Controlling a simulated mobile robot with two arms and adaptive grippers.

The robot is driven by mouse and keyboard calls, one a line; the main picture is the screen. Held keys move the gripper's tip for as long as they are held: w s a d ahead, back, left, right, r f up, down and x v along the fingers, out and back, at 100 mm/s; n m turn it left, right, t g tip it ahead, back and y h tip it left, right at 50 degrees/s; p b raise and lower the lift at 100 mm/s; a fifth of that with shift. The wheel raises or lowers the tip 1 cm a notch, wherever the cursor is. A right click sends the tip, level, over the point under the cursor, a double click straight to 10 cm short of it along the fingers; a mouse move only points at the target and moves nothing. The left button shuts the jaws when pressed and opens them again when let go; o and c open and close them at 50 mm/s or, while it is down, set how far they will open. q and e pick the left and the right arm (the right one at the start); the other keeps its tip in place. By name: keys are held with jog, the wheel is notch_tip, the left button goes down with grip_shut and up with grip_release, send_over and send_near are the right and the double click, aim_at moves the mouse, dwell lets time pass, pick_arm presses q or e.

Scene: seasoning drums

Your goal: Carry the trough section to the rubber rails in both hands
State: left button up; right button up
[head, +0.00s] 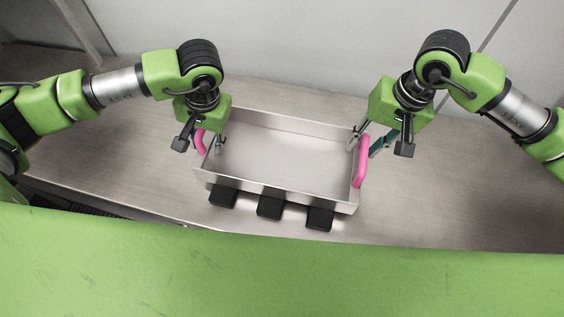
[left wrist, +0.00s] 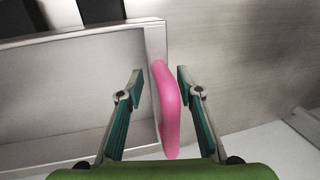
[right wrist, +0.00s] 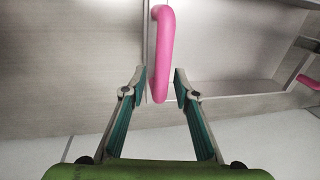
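The trough section (head: 285,194) is a shallow, open, empty metal tray with a pink handle at each end. It is in the middle of the head view. Black rubber rails (head: 270,207) stick out from its front side; whether it rests on them I cannot tell. My left gripper (head: 207,144) is open, its fingers on either side of the left pink handle (left wrist: 168,108). My right gripper (head: 363,148) is open around the right pink handle (right wrist: 161,55), with its fingertips on either side of the handle's near end. Neither gripper is visibly closed on a handle.
The trough is on a grey metal worktop (head: 455,195) with bare room to its left and right. A pale wall (head: 310,40) stands behind. A green surface (head: 280,265) fills the front of the head view.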

pick_arm(q)
jog(key=shift+r, duration=0.2)
jog(key=shift+d+r, duration=0.15)
jog(key=shift+r, duration=0.15)
pick_arm(e)
jog(key=shift+r, duration=0.1)
pick_arm(q)
notch_tip(320, 180, up, 11)
jog(key=d, duration=0.2)
jog(key=shift+s, duration=0.2)
pick_arm(e)
notch_tip(320, 180, up, 12)
jog(key=d, duration=0.2)
jog(key=shift+s+d, duration=0.15)
jog(key=shift+s, duration=0.05)
pick_arm(q)
jog(key=shift+s+f, duration=0.1)
jog(key=shift+f, duration=0.05)
pick_arm(e)
jog(key=shift+f, duration=0.25)
